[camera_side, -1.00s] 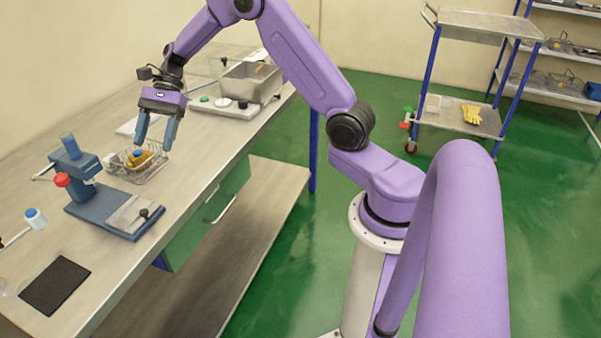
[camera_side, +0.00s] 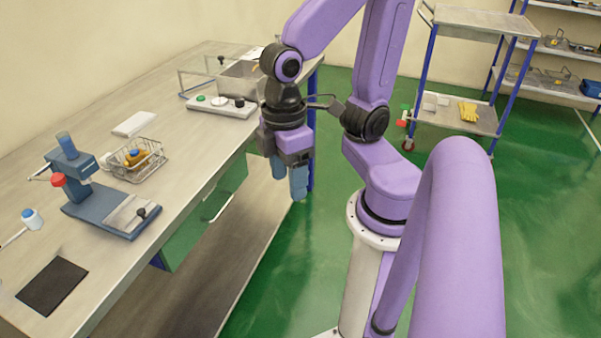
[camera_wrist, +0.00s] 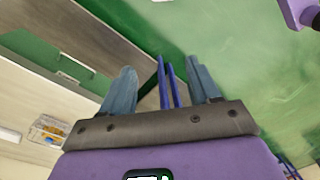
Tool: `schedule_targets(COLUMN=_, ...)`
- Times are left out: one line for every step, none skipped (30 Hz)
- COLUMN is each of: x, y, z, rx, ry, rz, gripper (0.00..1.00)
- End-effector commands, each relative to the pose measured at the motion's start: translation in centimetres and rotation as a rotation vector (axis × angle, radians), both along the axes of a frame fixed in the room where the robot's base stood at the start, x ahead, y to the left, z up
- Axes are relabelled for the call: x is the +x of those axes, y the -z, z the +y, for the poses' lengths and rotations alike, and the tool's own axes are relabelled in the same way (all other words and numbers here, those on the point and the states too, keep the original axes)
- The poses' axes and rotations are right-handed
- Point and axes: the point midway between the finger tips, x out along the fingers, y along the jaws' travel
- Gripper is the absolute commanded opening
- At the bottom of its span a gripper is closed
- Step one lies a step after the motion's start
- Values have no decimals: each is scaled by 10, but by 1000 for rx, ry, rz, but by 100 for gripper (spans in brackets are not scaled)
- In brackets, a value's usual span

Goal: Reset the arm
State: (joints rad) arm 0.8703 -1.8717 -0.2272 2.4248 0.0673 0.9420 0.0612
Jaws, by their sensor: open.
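My gripper (camera_side: 290,182) hangs pointing down beyond the front edge of the bench, over the green floor, in the side view. Its two blue fingers are apart with nothing between them. In the wrist view the open fingers (camera_wrist: 163,90) show against the bench front and floor. My arm is folded back close to its pedestal, and the gripper is clear of the bench objects.
A blue-legged cart (camera_side: 455,118) stands at the back right. The floor between is open.

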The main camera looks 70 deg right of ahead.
Motion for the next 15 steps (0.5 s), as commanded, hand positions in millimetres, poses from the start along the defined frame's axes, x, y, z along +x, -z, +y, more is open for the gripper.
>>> schedule_targets(x=-7, y=1, z=-5, rx=2, ry=-67, rz=-22, gripper=61)
schedule_targets(x=-10, y=2, z=-7, rx=1, ry=-98, rz=-32, gripper=61)
schedule_targets(x=-13, y=3, z=-10, rx=0, ry=-136, rz=-44, gripper=61)
schedule_targets(x=-15, y=3, z=-11, rx=-1, ry=-157, rz=-50, gripper=61)
schedule_targets(x=-16, y=3, z=-12, rx=-1, ry=-173, rz=-55, gripper=61)
schedule_targets(x=-18, y=4, z=-13, rx=0, ry=-188, rz=-60, gripper=61)
schedule_targets(x=-18, y=4, z=-14, rx=-1, ry=-196, rz=-64, gripper=61)
schedule_targets(x=-18, y=4, z=-14, rx=-1, ry=-201, rz=-65, gripper=61)
schedule_targets(x=-18, y=4, z=-14, rx=-1, ry=-203, rz=-65, gripper=61)
schedule_targets(x=-18, y=4, z=-14, rx=-1, ry=-203, rz=-65, gripper=61)
schedule_targets(x=-18, y=4, z=-14, rx=-1, ry=-202, rz=-65, gripper=61)
schedule_targets(x=-18, y=4, z=-14, rx=-1, ry=-201, rz=-65, gripper=61)
schedule_targets(x=-18, y=4, z=-14, rx=-1, ry=-200, rz=-65, gripper=61)
schedule_targets(x=-18, y=4, z=-14, rx=-1, ry=-200, rz=-64, gripper=61)
schedule_targets(x=-18, y=4, z=-14, rx=-1, ry=-199, rz=-64, gripper=61)
